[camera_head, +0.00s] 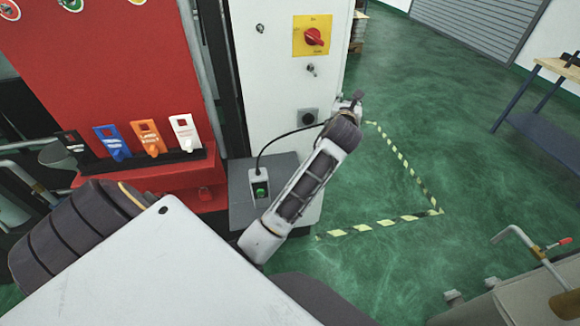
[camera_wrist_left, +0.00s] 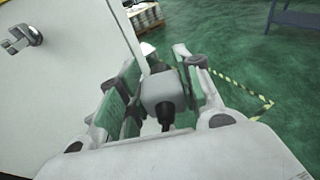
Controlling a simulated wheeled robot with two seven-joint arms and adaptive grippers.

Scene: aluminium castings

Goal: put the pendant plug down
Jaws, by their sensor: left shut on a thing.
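My left gripper (camera_head: 352,103) is at the right edge of the white cabinet, just right of a round dark socket (camera_head: 308,117). In the left wrist view its fingers (camera_wrist_left: 160,72) are shut on the pendant plug (camera_wrist_left: 162,95), a grey block with a black end. In the head view my wrist mostly hides the plug. A black cable (camera_head: 285,136) runs from behind my wrist down to the pendant (camera_head: 260,187), a small grey unit with a green button. The pendant rests on the grey box top (camera_head: 240,205). My right gripper is not in view.
The white cabinet (camera_head: 270,85) carries a red rotary switch (camera_head: 313,37) on a yellow plate. A red board (camera_head: 120,65) with coloured lockout tags stands at left. Green floor (camera_head: 440,130) with striped tape lies open at right. A workbench (camera_head: 558,68) stands far right.

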